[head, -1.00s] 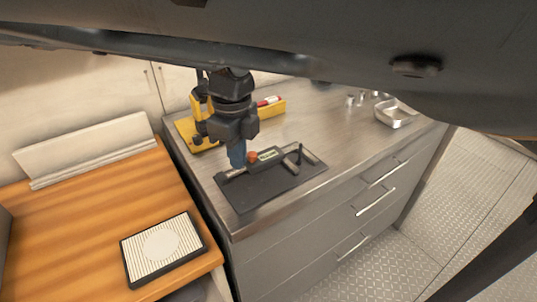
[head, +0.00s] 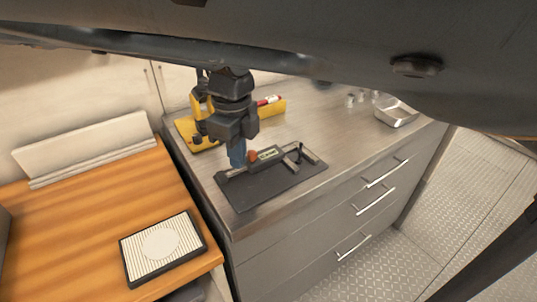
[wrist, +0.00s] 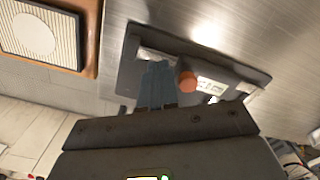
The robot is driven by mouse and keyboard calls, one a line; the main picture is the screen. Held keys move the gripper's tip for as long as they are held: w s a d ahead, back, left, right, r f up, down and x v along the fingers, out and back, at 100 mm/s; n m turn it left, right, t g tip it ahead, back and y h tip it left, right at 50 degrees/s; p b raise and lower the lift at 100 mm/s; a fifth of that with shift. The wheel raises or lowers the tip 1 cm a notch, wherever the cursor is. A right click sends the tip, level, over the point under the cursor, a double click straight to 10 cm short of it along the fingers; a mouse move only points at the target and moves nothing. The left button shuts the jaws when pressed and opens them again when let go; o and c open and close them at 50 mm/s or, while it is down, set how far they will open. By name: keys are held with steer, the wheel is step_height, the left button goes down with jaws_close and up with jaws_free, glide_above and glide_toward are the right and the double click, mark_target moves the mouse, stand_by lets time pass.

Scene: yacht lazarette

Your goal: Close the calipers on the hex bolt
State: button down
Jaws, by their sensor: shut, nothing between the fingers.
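The calipers (head: 283,151) lie on a dark mat (head: 265,192) on the steel counter, with a metal beam, a pale display and an orange knob (head: 252,155). In the wrist view the knob (wrist: 187,81) is just right of my fingers and the display (wrist: 211,86) is beyond it. My gripper (head: 237,165) points down with its blue fingers shut and empty, at the beam beside the knob. Whether the fingers touch the knob or beam I cannot tell. A small dark upright shape at the calipers' right end may be the hex bolt or a jaw; it is too small to tell.
A yellow case or tray (head: 197,142) stands behind my gripper. A metal tray (head: 396,113) and small metal pieces are at the counter's far right. A wooden desk with a striped framed panel (head: 162,247) is at left. The counter's middle right is clear.

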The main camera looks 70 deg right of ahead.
mark_target(251, 153)
steer(key=shift+f+b, duration=0.55)
steer(key=shift+b, duration=0.25)
steer(key=shift+s+d+b, duration=0.5)
steer(key=shift+d+b, duration=0.05)
steer(key=shift+d, duration=0.2)
steer(key=shift+s+d+b, duration=0.45)
steer(key=shift+d+b, duration=0.05)
steer(key=shift+d, duration=0.2)
stand_by(1.2)
steer(key=shift+a, duration=0.1)
stand_by(0.5)
steer(key=shift+w+a+b, duration=0.4)
steer(key=shift+w+a, duration=0.2)
steer(key=shift+a, duration=0.15)
step_height(251, 153, up, 8)
steer(key=p, duration=0.2)
steer(key=shift+p, duration=0.35)
steer(key=shift+a, duration=0.1)
stand_by(0.6)
